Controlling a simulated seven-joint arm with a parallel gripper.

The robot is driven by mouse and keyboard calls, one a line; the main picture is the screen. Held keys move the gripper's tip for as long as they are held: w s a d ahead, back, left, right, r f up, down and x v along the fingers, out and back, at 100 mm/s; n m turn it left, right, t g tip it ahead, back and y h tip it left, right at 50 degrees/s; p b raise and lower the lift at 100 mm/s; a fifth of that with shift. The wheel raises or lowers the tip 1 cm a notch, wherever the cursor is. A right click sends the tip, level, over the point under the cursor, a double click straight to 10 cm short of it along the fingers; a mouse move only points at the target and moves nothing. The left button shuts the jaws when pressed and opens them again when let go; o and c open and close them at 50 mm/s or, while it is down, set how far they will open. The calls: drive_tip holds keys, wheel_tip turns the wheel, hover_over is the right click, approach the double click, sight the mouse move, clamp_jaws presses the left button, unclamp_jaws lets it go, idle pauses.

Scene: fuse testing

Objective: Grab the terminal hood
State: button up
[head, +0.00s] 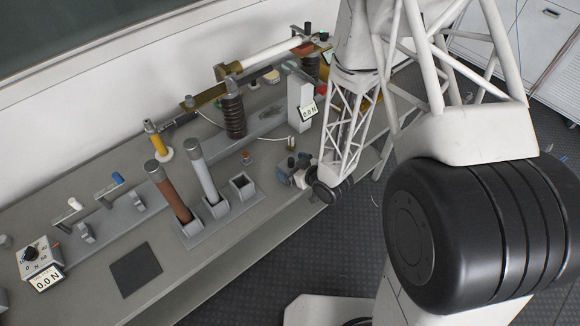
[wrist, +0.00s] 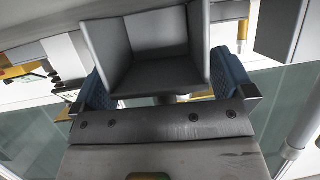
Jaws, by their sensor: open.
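A dark grey, open-fronted box-like piece (wrist: 150,52), which looks like the terminal hood, fills the upper middle of the wrist view. Its hollow side faces the camera. My gripper (wrist: 162,86) is open, with one blue-padded finger at each side of the piece's lower part. I cannot tell whether the pads touch it. In the head view my gripper (head: 296,171) is small at the bench's front edge, right of the grey square socket (head: 243,187). I cannot make out the hood for certain there.
On the bench (head: 95,190) stand a brown fuse tube (head: 172,193) and a grey one (head: 204,172) in a holder. A dark ribbed insulator (head: 234,116) and a white force-readout post (head: 300,98) stand behind my gripper. A dark mat (head: 136,270) lies front left.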

drive_tip(key=shift+w+a+f, duration=0.15)
drive_tip(key=shift+w+a, duration=0.1)
drive_tip(key=shift+a, duration=0.1)
drive_tip(key=shift+c, duration=0.2)
drive_tip(key=c, duration=0.9)
drive_tip(key=shift+o, duration=0.2)
drive_tip(key=shift+r, duration=1.4)
drive_tip(key=s+d+r, duration=0.1)
drive_tip(key=s+d, duration=0.2)
drive_tip(key=s, duration=0.4)
drive_tip(key=s+d+r, duration=0.1)
drive_tip(key=s+d, duration=0.2)
drive_tip(key=s, duration=0.5)
drive_tip(key=shift+r, duration=0.1)
